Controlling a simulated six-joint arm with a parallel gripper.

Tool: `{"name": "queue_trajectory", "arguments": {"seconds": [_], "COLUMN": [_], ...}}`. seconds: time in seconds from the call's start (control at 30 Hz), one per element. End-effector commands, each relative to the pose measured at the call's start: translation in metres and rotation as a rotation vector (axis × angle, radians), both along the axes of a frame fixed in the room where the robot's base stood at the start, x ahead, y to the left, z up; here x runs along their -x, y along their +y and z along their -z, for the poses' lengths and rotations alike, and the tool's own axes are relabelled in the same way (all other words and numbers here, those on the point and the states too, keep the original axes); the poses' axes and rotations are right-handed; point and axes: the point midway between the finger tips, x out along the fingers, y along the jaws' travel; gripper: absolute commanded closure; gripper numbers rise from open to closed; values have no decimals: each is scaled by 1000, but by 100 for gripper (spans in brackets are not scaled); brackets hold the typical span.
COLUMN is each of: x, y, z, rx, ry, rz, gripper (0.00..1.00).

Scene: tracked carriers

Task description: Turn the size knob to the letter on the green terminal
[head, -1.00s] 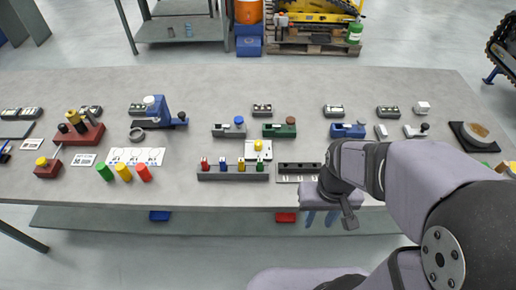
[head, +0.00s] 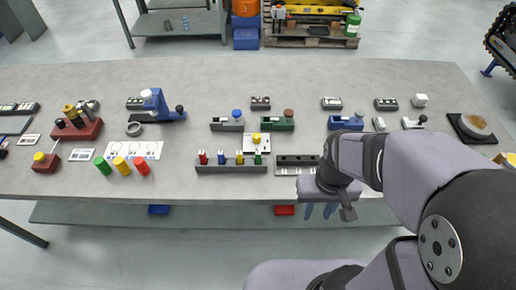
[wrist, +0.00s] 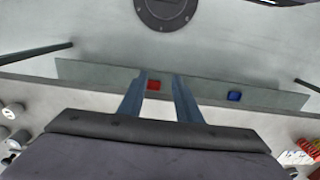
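A small green unit (head: 278,124) with a brown round knob (head: 289,113) stands mid-table in the head view; it may be the green terminal. A yellow knob (head: 256,138) sits on a white plate (head: 249,149) just in front of it; it may be the size knob. Any letters are too small to read. My gripper (head: 320,210) hangs at the table's front edge, right of the plate and apart from it. In the wrist view its two blue fingers (wrist: 160,78) are spread with nothing between them, and neither knob shows there.
A grey block with several coloured pegs (head: 231,169) and a dark slotted rack (head: 297,160) stand near the plate. A grey unit with a blue knob (head: 227,124) and a blue unit (head: 346,123) flank the green one. Bare table (head: 220,80) lies behind.

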Motion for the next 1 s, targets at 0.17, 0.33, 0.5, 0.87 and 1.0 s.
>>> {"name": "queue_trajectory", "arguments": {"seconds": [0.17, 0.33, 0.5, 0.87, 1.0], "x": [0, 0, -5, -103, -163], "y": [0, 0, 1, 34, 58], "z": [0, 0, -2, -30, -37], "rx": [0, 0, -5, -117, -193], "ry": [0, 0, 0, 22, 68], "rz": [0, 0, 23, 594, 955], "gripper": [69, 69, 60, 60, 60]}}
